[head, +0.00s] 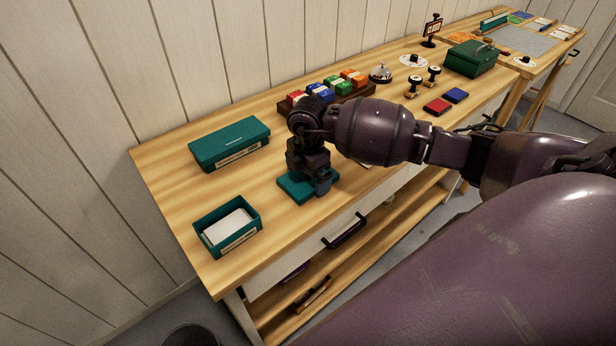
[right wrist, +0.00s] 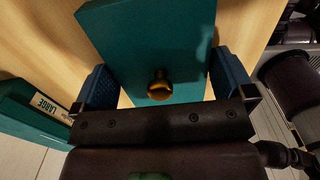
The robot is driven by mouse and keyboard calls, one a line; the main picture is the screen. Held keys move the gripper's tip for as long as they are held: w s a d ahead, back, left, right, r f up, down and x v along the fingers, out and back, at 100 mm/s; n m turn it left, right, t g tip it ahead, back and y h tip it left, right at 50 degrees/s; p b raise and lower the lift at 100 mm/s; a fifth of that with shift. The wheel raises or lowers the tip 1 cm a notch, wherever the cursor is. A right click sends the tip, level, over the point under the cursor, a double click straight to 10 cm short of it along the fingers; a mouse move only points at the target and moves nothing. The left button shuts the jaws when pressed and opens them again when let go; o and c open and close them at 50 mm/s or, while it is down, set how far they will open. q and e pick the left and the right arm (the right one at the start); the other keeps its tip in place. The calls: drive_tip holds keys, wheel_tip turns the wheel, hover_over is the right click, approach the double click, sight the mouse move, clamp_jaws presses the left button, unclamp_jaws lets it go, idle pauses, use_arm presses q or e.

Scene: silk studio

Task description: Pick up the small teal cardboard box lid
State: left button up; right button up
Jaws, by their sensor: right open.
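The small teal lid (head: 292,188) lies flat on the wooden worktop near its front edge. In the right wrist view the teal lid (right wrist: 135,35) shows a brass knob (right wrist: 159,84) on it. My right gripper (head: 322,187) is over the lid, pointing down, and partly hides it. In the right wrist view its blue-padded fingers are open, one on each side of the lid, with the knob between them. I cannot tell whether the fingers touch the lid. An open teal box (head: 204,240) with white cards inside stands left of the lid. My left gripper is not in view.
A larger closed teal box (head: 230,143), labelled LARGE in the right wrist view (right wrist: 30,115), stands behind. Coloured blocks on a wooden rack (head: 345,97), a bell (head: 381,73), stamps, ink pads and a green case (head: 471,60) stand farther right. A drawer handle (head: 345,232) sticks out below.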

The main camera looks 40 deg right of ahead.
drive_tip(key=shift+c, duration=0.8)
drive_tip(key=c, duration=0.5)
drive_tip(key=shift+o, duration=0.2)
drive_tip(key=shift+r, duration=0.15)
